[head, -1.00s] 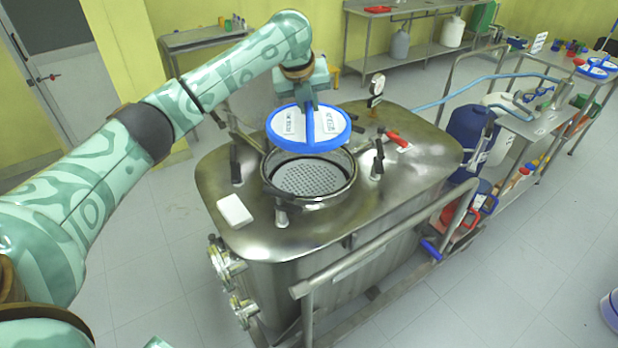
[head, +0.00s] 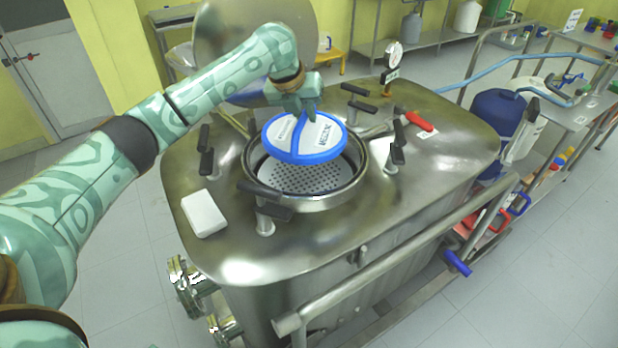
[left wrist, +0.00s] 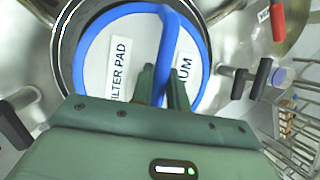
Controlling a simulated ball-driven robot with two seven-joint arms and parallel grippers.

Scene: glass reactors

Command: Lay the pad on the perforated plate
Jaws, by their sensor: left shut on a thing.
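The pad (head: 322,143) is a round white disc with a blue rim, a blue bar handle across it and printed labels. My left gripper (head: 306,113) is shut on the handle and holds the pad, slightly tilted, above the round opening of the steel vessel. In the left wrist view the pad (left wrist: 100,62) reads "FILTER PAD", and my left gripper's fingers (left wrist: 160,88) are at its handle. The perforated plate (head: 300,184) is a grey disc with holes inside the opening. The pad hides its far part. My right gripper is not in view.
The opening's steel rim (head: 318,203) has black-handled clamps (head: 265,207) around it. A large round metal lid (head: 225,30) stands behind the opening. A white block (head: 203,213) lies on the vessel top (head: 300,250), left of the opening. A gauge (head: 393,55) and a red-handled valve (head: 419,121) are at the right.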

